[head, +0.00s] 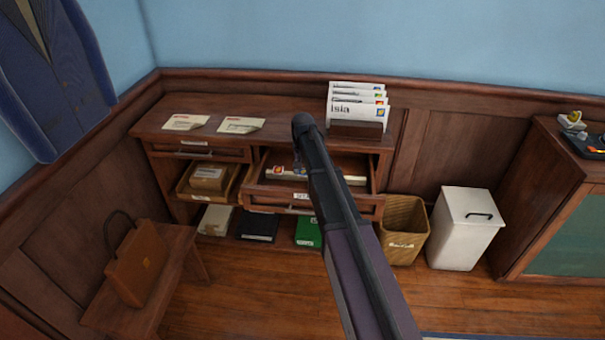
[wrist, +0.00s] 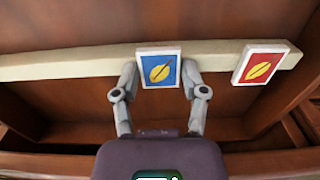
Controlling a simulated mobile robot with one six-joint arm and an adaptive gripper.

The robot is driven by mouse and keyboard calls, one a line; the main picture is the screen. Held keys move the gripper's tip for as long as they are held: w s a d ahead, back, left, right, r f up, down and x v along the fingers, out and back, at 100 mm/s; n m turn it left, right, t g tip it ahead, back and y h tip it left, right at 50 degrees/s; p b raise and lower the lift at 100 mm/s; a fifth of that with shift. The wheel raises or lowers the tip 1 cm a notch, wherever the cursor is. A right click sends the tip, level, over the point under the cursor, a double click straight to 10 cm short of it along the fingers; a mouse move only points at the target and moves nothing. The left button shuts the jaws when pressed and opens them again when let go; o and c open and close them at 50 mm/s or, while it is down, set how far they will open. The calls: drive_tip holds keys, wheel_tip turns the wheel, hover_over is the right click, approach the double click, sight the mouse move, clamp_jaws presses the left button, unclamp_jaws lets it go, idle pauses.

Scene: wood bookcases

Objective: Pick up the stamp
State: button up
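In the wrist view a blue stamp (wrist: 160,69) with a yellow emblem sits upright against a pale strip (wrist: 60,64). A red stamp (wrist: 263,65) with a yellow emblem is further right on the same strip. My gripper (wrist: 160,66) has its fingers apart, one on each side of the blue stamp and very close to its edges; I cannot tell whether they touch it. In the head view the strip lies in an open drawer (head: 285,198), with a small reddish stamp (head: 278,170) at its left. My arm hides part of the drawer.
The desk top holds two papers (head: 185,122) and a rack of cards (head: 356,110). Another open drawer (head: 186,188) holds a box (head: 208,177). A woven bin (head: 403,229) and a white bin (head: 467,228) stand right. A briefcase (head: 137,262) sits on a bench.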

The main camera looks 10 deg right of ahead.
sight(303, 173)
drive_tip(key=shift+c, duration=0.5)
drive_tip(key=shift+r, duration=0.2)
wheel_tip(303, 173, up, 10)
drive_tip(key=p, duration=1)
drive_tip(key=shift+s, duration=0.15)
idle(1.3)
